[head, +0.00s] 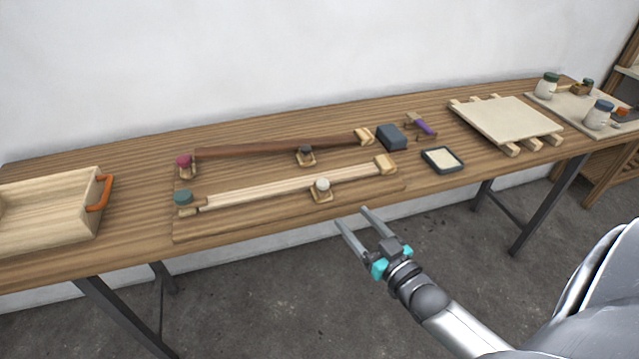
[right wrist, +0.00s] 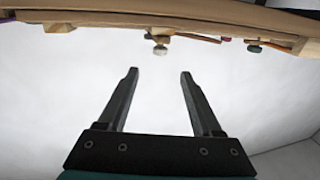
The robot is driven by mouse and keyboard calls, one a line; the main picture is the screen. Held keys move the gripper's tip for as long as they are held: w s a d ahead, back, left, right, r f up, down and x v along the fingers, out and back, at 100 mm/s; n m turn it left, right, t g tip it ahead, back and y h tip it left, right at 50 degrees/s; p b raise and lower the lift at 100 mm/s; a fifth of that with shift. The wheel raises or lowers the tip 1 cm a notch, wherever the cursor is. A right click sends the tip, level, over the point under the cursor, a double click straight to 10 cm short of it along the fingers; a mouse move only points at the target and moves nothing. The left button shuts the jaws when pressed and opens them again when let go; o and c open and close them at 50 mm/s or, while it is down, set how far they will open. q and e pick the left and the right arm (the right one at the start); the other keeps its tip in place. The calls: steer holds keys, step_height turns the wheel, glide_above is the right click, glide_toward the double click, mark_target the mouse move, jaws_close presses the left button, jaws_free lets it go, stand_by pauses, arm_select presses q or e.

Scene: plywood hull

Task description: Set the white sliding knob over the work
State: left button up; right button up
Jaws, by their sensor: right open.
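The white knob (head: 322,184) sits on a small wooden slider block (head: 321,196) at the front edge of the pale wooden rail (head: 270,188), right of its middle. In the right wrist view the white knob (right wrist: 160,51) shows beyond my fingers, near the middle of the top. My right gripper (head: 351,216) is open and empty, in front of the table edge and to the right of the knob, apart from it. Which piece is the work I cannot tell. My left gripper is in neither view.
A darker rail (head: 250,149) with a dark knob (head: 305,149) lies behind. A green knob (head: 182,196) and magenta knob (head: 184,160) are at the left ends. A shallow dark tray (head: 428,165) and blue-grey block (head: 392,137) stand right; a wooden box (head: 50,240) is left.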

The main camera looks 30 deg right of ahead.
mark_target(326, 189)
steer(key=w+b, duration=0.2)
steer(key=w, duration=1.1)
steer(key=shift+w+b, duration=0.3)
steer(key=shift+w, duration=0.05)
jaws_close()
stand_by(0.9)
